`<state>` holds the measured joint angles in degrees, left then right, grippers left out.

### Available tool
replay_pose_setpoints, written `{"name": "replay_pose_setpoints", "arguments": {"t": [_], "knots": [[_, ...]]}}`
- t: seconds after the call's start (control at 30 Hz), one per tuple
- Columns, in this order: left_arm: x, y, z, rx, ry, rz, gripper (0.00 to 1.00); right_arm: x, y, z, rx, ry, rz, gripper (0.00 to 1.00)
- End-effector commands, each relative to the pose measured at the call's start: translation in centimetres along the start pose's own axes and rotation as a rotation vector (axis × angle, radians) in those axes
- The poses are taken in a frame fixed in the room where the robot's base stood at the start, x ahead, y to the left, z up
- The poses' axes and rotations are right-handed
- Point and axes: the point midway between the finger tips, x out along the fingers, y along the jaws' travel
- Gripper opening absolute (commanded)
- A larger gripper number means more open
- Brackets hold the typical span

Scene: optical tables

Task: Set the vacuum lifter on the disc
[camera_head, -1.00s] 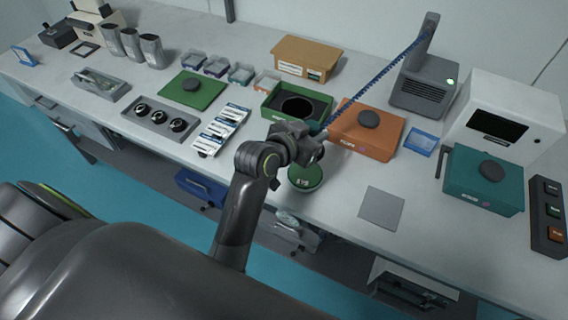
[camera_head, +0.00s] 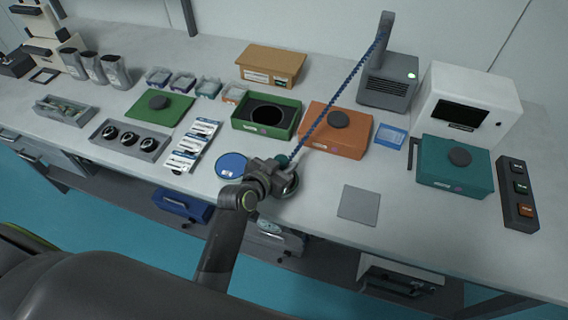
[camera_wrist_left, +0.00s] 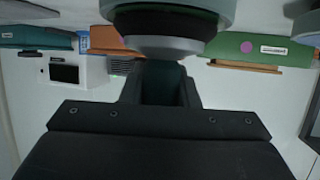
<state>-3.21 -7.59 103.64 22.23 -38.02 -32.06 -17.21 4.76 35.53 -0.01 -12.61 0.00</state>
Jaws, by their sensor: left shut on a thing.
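My left gripper (camera_head: 268,172) is shut on the vacuum lifter, low over the front of the table. The lifter's teal top (camera_head: 282,160) shows beside the jaws, and a blue coiled hose (camera_head: 335,98) runs from it to the grey pump unit (camera_head: 388,82). In the left wrist view, the lifter's round dark and pale cup (camera_wrist_left: 155,46) fills the upper middle. A blue disc (camera_head: 232,166) lies flat just left of the gripper. The green disc's spot is covered by the gripper and lifter. I cannot tell whether the cup touches a disc. My right gripper is out of view.
A green tray with a round opening (camera_head: 250,124) and an orange box (camera_head: 318,143) stand behind the gripper. White packets (camera_head: 193,146) lie to the left. A grey square plate (camera_head: 358,205) lies to the right, with bare tabletop around it.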

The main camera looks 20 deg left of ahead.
Motion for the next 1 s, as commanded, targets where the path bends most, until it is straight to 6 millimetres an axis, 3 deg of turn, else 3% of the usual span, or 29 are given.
{"name": "replay_pose_setpoints", "arguments": {"t": [0.17, 0.2, 0.33, 0.73, 1.0], "knots": [[0.1, 0.0, 0.3, 0.0, 0.001, 0.0, 0.0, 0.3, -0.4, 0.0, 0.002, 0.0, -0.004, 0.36], [0.1, 0.0, 0.3, 0.0, 0.0, 0.0, 0.32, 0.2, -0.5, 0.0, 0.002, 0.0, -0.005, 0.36], [0.1, 0.0, 0.2, 0.0, 0.0, 0.0, 0.49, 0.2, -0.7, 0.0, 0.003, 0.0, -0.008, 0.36], [-0.2, 0.0, -0.1, 0.0, 0.0, -0.001, 0.5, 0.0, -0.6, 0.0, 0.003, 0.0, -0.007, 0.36], [-3.9, 0.0, 0.2, -0.001, 0.0, -0.002, 0.5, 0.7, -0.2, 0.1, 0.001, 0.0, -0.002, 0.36]]}}
